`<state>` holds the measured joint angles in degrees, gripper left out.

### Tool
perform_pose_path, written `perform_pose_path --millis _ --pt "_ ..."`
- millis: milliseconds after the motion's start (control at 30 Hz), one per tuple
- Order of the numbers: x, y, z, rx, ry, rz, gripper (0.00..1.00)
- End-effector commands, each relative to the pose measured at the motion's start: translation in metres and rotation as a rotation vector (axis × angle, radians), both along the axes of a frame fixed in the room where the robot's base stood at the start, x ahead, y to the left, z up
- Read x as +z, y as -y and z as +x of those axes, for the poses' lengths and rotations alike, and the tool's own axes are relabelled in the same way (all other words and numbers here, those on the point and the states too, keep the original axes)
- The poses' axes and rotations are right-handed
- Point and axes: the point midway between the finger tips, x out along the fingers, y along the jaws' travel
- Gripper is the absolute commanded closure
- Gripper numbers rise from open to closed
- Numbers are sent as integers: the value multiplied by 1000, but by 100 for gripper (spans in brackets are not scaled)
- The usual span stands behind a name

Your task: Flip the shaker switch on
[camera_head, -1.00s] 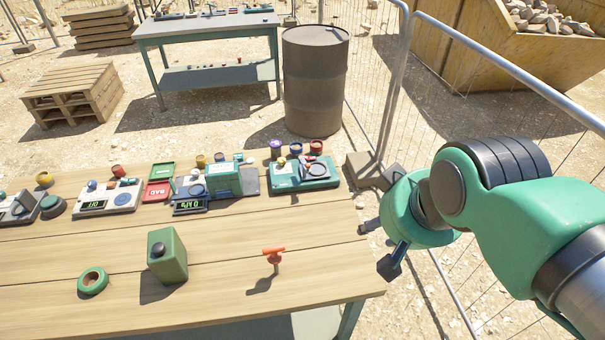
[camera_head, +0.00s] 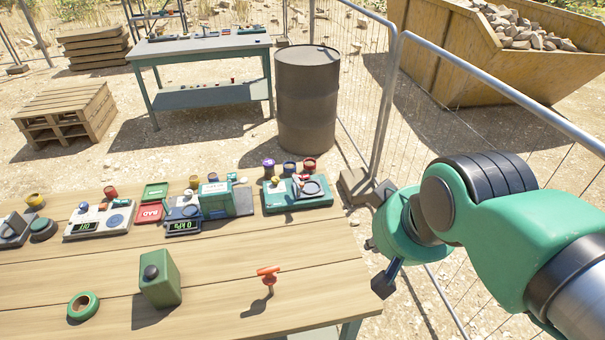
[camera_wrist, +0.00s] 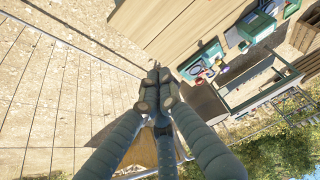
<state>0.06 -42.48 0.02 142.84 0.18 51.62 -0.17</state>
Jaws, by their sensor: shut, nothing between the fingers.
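No switch is labelled as the shaker's, and I cannot tell which part it is. A green box with a black knob (camera_head: 160,280) stands upright on the wooden table (camera_head: 215,265). A red-orange T-shaped handle (camera_head: 268,276) stands to its right. Behind them is a row with a white display unit (camera_head: 100,221), a dark display unit reading about 0 kPa (camera_head: 184,222) and a green unit with a round dial (camera_head: 297,192). My gripper (camera_head: 383,286) is shut and empty, off the table's right edge. Its closed fingers also show in the wrist view (camera_wrist: 157,73), apart from the table.
A green ring (camera_head: 82,306) lies at the table's front left. A mesh fence (camera_head: 440,125) runs close behind and right of my arm. A dark barrel (camera_head: 307,100) and a second table (camera_head: 200,48) stand behind. The table's front right is mostly clear.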

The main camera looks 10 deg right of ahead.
Motion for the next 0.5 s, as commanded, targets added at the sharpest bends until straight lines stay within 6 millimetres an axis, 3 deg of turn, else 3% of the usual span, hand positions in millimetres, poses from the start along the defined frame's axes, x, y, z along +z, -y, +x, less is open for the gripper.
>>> perform_pose_path --millis 267,500 --pt "17 -2 22 4 -27 12 100" --pt "39 -5 58 13 -68 31 100"
